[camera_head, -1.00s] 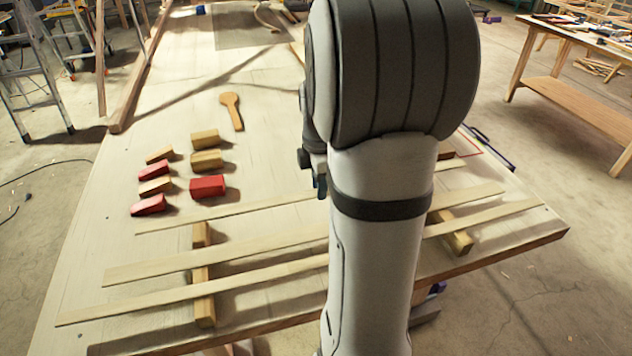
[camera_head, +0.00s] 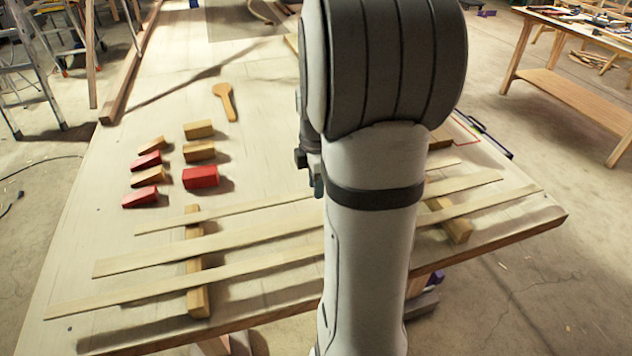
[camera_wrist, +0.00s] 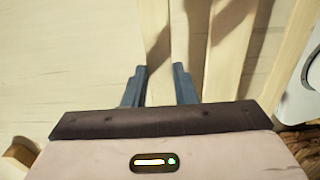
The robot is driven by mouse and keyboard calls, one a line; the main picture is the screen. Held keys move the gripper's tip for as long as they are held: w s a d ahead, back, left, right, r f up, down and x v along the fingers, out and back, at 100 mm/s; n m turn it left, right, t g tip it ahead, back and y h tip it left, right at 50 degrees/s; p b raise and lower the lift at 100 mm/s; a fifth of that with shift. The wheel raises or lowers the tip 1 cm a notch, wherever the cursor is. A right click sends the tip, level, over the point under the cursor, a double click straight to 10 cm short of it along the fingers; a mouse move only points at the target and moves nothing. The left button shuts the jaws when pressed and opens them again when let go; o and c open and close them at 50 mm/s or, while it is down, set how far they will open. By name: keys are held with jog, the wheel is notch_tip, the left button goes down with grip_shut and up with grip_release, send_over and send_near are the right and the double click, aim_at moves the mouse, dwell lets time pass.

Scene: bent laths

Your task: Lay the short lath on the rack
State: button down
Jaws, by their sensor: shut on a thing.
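The short lath (camera_head: 240,213) is the farthest of three pale laths in the head view. Its left end crosses the far end of the rack's left bearer (camera_head: 197,292); whether it touches is unclear. The rack's right bearer (camera_head: 457,228) shows partly beyond my arm. The middle lath (camera_head: 160,257) and the long near lath (camera_head: 130,292) lie across both bearers. In the wrist view my gripper (camera_wrist: 159,72) is shut on the short lath (camera_wrist: 155,35), which runs away between its blue fingers.
Red blocks and wooden blocks (camera_head: 200,177) stand left on the table (camera_head: 110,240), beyond the laths. A wooden paddle (camera_head: 226,103) lies farther back. A brown block (camera_head: 440,139) sits right of my arm. The table's far middle is mostly clear.

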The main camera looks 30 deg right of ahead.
jog(key=shift+f, duration=0.35)
jog(key=c, duration=0.9)
grip_release()
jog(key=shift+r, duration=0.15)
jog(key=shift+r+p, duration=2.15)
jog(key=shift+r, duration=0.75)
jog(key=shift+r+p, duration=2.65)
jog(key=shift+r, duration=0.85)
